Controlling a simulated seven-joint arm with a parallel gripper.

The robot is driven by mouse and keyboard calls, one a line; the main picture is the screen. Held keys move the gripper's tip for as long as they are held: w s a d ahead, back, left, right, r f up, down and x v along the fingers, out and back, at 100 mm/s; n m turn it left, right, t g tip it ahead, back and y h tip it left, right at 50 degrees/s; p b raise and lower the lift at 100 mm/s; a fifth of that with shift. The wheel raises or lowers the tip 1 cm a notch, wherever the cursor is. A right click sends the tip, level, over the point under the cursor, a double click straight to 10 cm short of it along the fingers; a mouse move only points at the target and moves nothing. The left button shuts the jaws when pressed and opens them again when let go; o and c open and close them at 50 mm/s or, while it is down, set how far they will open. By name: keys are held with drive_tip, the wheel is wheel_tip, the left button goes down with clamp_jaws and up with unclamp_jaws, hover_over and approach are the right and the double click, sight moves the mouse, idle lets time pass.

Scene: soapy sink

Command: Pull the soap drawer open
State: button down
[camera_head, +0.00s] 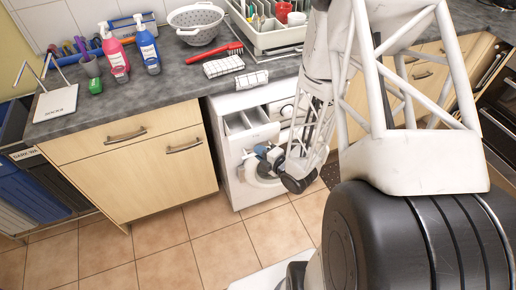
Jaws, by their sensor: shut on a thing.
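The white soap drawer (258,136) sticks out from the upper front of the white washing machine (229,171), and its open compartments show from above. My gripper (257,155) is at the lower edge of the drawer's front, shut on the drawer. The fingertips are small and partly hidden, so the exact grip is hard to see. The machine's round door is below, partly covered by my gripper and wrist.
A grey worktop (180,85) runs above the machine, with a colander (196,24), a red brush (222,50), folded cloths, soap bottles and a dish rack (272,38). Wooden cabinets (135,180) stand left. The tiled floor in front is largely clear.

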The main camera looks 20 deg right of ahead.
drive_tip(key=c, duration=1.2)
unclamp_jaws()
drive_tip(key=shift+s, duration=0.1)
drive_tip(key=v, duration=0.7)
drive_tip(key=shift+s+d, duration=0.15)
drive_tip(key=shift+s, duration=0.05)
drive_tip(key=shift+r, duration=0.1)
